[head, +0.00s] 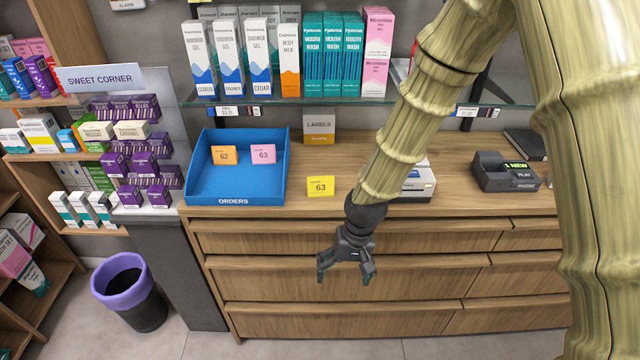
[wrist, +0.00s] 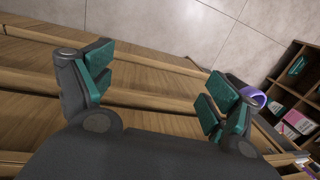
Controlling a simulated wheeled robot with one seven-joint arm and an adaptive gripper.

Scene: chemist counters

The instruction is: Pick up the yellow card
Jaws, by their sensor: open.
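The yellow card (head: 320,186), marked 63, stands on the wooden counter just right of the blue tray marked ORDERS (head: 236,190). An orange card marked 62 (head: 224,155) and a pink card marked 63 (head: 263,154) are in the tray. My gripper (head: 345,273) is open and empty. It hangs in front of the drawers, below the counter top, and lower right of the yellow card in the head view. In the wrist view the spread teal-padded fingers (wrist: 160,92) have nothing between them. The yellow card does not show in the wrist view.
A labels box (head: 319,128) stands behind the yellow card. A white device (head: 415,184) and a dark answering machine (head: 503,172) are to the right. A glass shelf of boxes (head: 350,102) hangs above. A purple-rimmed bin (head: 123,282) stands on the floor at left.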

